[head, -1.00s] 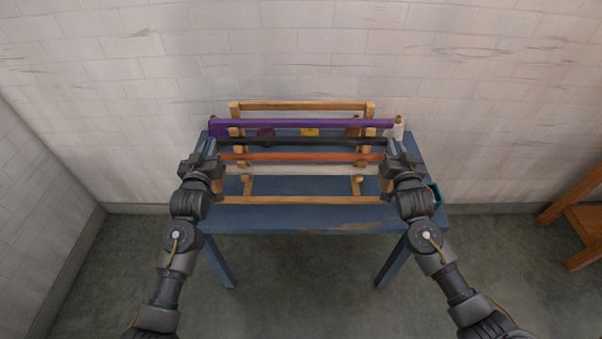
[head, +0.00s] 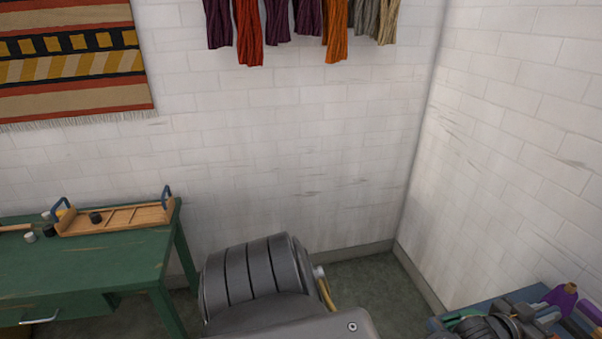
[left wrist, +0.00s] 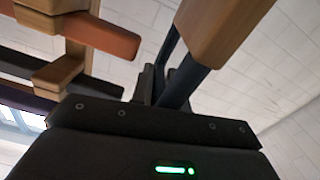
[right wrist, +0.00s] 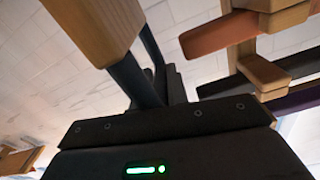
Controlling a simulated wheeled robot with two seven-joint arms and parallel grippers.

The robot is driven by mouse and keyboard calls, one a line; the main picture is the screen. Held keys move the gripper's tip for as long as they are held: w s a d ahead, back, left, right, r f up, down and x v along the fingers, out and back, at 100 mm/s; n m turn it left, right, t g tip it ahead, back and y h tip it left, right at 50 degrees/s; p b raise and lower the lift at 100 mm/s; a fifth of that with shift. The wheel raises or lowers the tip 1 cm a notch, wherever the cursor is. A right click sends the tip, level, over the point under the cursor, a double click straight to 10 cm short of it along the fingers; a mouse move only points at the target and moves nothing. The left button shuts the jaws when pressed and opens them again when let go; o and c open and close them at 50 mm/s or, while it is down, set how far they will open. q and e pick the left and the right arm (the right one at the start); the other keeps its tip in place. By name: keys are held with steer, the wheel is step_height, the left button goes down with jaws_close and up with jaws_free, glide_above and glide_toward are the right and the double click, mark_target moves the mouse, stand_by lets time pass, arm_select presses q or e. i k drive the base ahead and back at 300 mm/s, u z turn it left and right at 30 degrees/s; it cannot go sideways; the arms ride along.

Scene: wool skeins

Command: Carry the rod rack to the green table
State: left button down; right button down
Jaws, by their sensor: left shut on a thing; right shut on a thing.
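The rod rack shows only in part at the bottom right of the head view, where a purple rod end (head: 562,299) is seen. My left gripper (head: 528,318) is beside it there. The green table (head: 105,268) stands at the left of the head view.
A wooden tray with blue handles (head: 120,217) and several small pots lie on the green table. The blue table (head: 488,303) shows at the bottom right. Wool skeins (head: 300,25) and a striped rug (head: 70,60) hang on the white wall. Floor is open between the tables.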

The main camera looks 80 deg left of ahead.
mark_target(46, 266)
steer(key=z, duration=0.2)
steer(key=k, duration=2.45)
steer(key=u, duration=3.2)
